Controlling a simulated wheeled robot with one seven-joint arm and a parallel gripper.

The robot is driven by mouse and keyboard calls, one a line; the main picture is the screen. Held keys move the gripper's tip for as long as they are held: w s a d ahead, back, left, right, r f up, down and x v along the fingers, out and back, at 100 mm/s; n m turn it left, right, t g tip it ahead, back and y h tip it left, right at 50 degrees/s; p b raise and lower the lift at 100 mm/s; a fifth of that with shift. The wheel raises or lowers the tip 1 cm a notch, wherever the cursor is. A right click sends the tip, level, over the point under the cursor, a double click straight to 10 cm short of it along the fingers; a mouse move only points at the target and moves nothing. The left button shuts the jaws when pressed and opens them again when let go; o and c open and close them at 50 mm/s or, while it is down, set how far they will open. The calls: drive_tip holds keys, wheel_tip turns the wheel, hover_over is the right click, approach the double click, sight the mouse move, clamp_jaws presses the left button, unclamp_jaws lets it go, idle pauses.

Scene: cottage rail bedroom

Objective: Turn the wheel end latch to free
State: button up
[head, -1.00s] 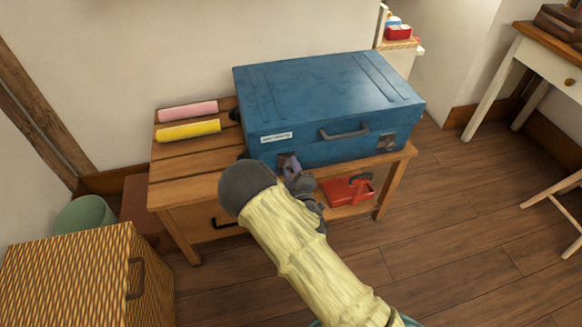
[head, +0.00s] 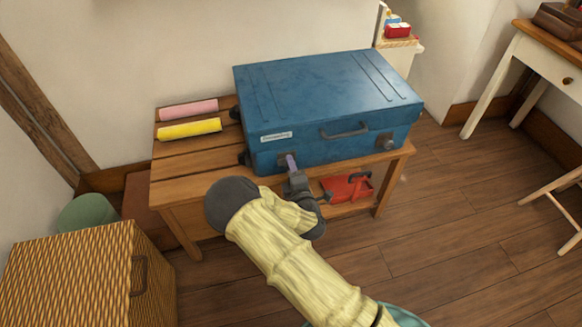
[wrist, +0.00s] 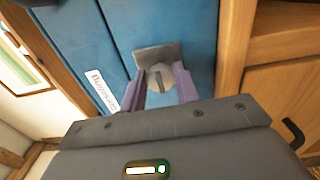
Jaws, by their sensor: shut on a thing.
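A blue suitcase (head: 325,100) lies flat on a slatted wooden bench, its front face towards me. Dark wheels (head: 243,157) show at its left end. The latch at that wheel end (wrist: 157,55) is a grey metal plate with a round turning piece, seen in the wrist view. My gripper (head: 291,163) is at this latch, with its purple fingers (wrist: 160,88) shut on either side of the turning piece. The fingers partly hide the latch in the head view. A second latch (head: 386,142) sits at the right of the front face, beyond the handle (head: 345,131).
The bench (head: 180,165) also holds a pink roll (head: 188,110) and a yellow roll (head: 189,130), left of the suitcase. A red object (head: 345,188) lies on its lower shelf. A woven box (head: 75,275) stands at front left.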

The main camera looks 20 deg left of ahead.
drive_tip(key=shift+s+f, duration=0.1)
drive_tip(key=shift+f, duration=0.05)
drive_tip(key=o, duration=1)
drive_tip(key=shift+c, duration=0.2)
drive_tip(key=p+v, duration=0.2)
drive_tip(key=v, duration=1.5)
drive_tip(key=shift+s, duration=0.2)
drive_tip(key=shift+w, duration=0.1)
